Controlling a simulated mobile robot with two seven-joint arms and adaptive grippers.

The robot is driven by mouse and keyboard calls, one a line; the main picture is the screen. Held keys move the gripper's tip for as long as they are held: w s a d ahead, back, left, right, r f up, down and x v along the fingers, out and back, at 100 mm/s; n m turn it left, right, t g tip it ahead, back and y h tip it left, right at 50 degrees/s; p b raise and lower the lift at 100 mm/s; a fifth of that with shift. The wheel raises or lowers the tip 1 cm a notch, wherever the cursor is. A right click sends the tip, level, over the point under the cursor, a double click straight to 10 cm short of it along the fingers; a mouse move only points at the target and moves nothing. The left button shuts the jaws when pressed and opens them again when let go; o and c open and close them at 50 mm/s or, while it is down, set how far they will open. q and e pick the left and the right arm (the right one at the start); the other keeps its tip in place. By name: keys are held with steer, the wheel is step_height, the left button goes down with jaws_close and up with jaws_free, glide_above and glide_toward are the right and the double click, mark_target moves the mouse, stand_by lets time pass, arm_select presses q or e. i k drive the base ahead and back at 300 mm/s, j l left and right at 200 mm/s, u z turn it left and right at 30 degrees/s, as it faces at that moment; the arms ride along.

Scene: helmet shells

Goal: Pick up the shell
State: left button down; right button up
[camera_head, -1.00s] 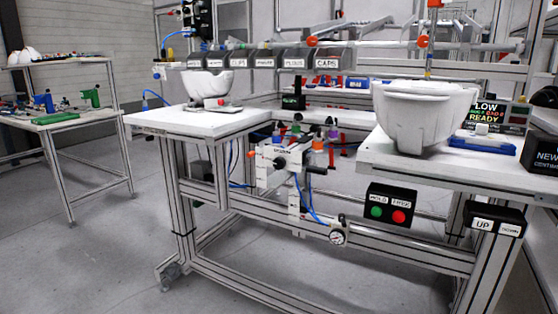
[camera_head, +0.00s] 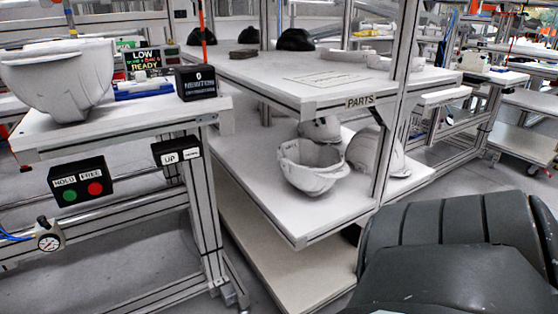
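Several white helmet shells show. One shell (camera_head: 62,82) sits bowl-like on the white workbench at the left. Another shell (camera_head: 312,168) lies open side up on the middle shelf of the parts rack. A third shell (camera_head: 376,152) rests beside it to the right, partly behind a rack post, and one more shell (camera_head: 320,130) is behind them. A dark grey ribbed part, likely of my own arm, fills the lower right. Neither gripper is in view.
The parts rack has a top shelf (camera_head: 300,92), with dark caps (camera_head: 295,40) at the back, and a middle shelf (camera_head: 285,218). Upright posts stand at its front. The workbench (camera_head: 120,118) carries a black box (camera_head: 196,82) and a hold/free button box (camera_head: 80,180). Grey floor lies between them.

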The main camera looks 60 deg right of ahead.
mark_target(313, 169)
steer(key=z, duration=2.05)
